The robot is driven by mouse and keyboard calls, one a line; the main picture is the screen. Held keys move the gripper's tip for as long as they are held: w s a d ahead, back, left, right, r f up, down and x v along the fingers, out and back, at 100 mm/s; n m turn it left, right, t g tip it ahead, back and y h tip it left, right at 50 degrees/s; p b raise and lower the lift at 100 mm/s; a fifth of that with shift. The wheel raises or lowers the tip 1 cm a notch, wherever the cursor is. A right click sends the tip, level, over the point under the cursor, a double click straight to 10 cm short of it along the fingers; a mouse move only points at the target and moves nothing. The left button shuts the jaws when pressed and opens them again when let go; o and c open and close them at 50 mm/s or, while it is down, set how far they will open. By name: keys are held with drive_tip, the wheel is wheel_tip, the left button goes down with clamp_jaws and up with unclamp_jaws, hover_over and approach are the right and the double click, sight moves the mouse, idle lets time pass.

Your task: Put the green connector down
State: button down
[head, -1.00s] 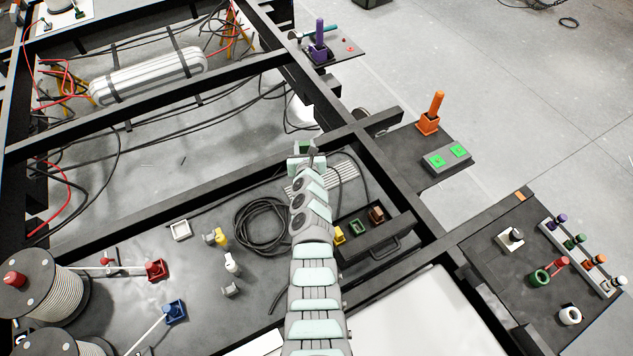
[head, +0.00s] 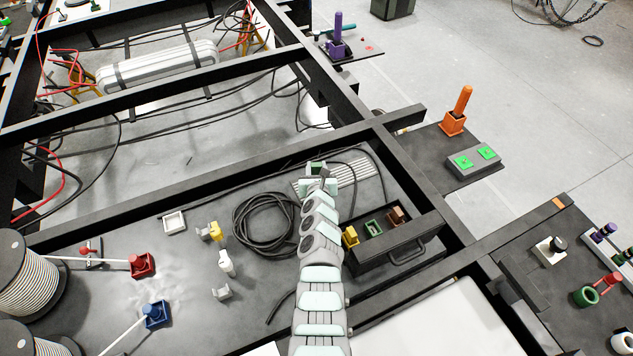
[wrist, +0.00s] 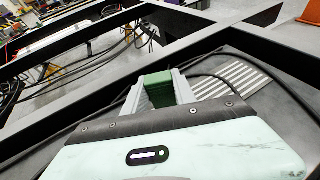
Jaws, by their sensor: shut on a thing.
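My gripper (head: 317,171) reaches over the black deck near the slotted plate, close to the long black beam behind it. In the wrist view, its two grey fingers (wrist: 160,92) are shut on the green connector (wrist: 158,88), a green block that shows between them. In the head view only a small bit of the green connector (head: 316,165) shows, with the arm in front of the rest. I cannot tell whether its underside touches the deck.
A black drawer (head: 408,254) with yellow, green and brown square pieces stands right of my arm. A black cable coil (head: 262,222) lies to the left. White, yellow and grey connectors (head: 226,262) stand further left. The slotted plate (head: 352,175) lies right of the gripper.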

drive_tip(key=shift+f+b, duration=2.05)
drive_tip(key=shift+f, duration=0.15)
drive_tip(key=c, duration=1)
unclamp_jaws()
drive_tip(key=shift+s+r+p, duration=0.1)
drive_tip(key=shift+r+p, duration=0.35)
drive_tip(key=shift+p, duration=0.1)
drive_tip(key=p+v, duration=1)
drive_tip(key=shift+p+v, duration=0.4)
drive_tip(key=shift+v, duration=0.4)
drive_tip(key=shift+f, duration=0.15)
